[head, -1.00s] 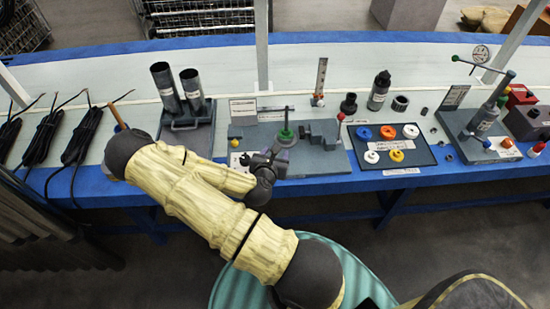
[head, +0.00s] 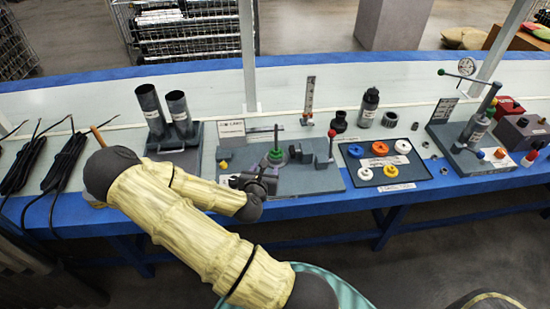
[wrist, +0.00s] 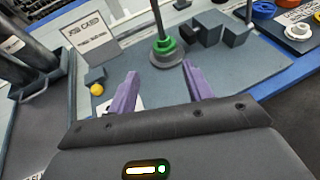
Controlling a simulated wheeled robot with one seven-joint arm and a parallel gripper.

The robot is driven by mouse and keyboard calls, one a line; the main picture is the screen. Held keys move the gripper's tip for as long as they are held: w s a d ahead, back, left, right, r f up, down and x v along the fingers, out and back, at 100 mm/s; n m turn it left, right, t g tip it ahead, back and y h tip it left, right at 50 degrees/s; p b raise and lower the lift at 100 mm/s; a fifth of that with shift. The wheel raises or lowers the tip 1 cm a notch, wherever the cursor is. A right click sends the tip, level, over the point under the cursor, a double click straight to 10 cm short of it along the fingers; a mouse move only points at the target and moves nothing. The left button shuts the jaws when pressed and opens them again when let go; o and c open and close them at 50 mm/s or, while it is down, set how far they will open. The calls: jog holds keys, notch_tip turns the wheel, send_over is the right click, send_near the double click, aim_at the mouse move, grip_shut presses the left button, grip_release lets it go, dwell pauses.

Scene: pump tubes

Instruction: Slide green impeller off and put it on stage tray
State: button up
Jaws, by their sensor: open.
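The green impeller (head: 274,156) sits low around an upright shaft (head: 276,137) on a grey base plate (head: 315,180). In the wrist view the green impeller (wrist: 164,45) rests over a wider grey disc (wrist: 166,56), ahead of my gripper. My gripper (wrist: 161,78) is open, with two purple fingers apart and nothing between them. In the head view my gripper (head: 262,178) is just in front of the impeller, partly hiding the base plate. The stage tray (head: 408,177) is a dark tray to the right with orange, blue, yellow and white rings on it.
Grey blocks (wrist: 222,32) and a red-knobbed lever (head: 331,145) stand right of the shaft. A sign (wrist: 91,39) and a yellow knob (wrist: 97,89) are to its left. Two dark tubes (head: 165,110) stand farther left. A vise-like fixture (head: 475,130) is right of the tray.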

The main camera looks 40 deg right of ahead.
aim_at(276, 149)
jog(key=shift+w+d+f+b, duration=0.2)
jog(key=shift+d+f+b, duration=0.4)
jog(key=shift+b, duration=2.3)
jog(key=b+x, duration=0.2)
jog(key=x, duration=1.2)
jog(key=shift+d, duration=0.3)
jog(key=shift+r, duration=0.1)
jog(key=shift+c, duration=0.4)
jog(key=c, duration=0.7)
jog(key=shift+r+p, duration=0.6)
jog(key=shift+p, duration=0.1)
jog(key=shift+c, duration=0.2)
notch_tip(276, 149, up, 17)
jog(key=p, duration=1.4)
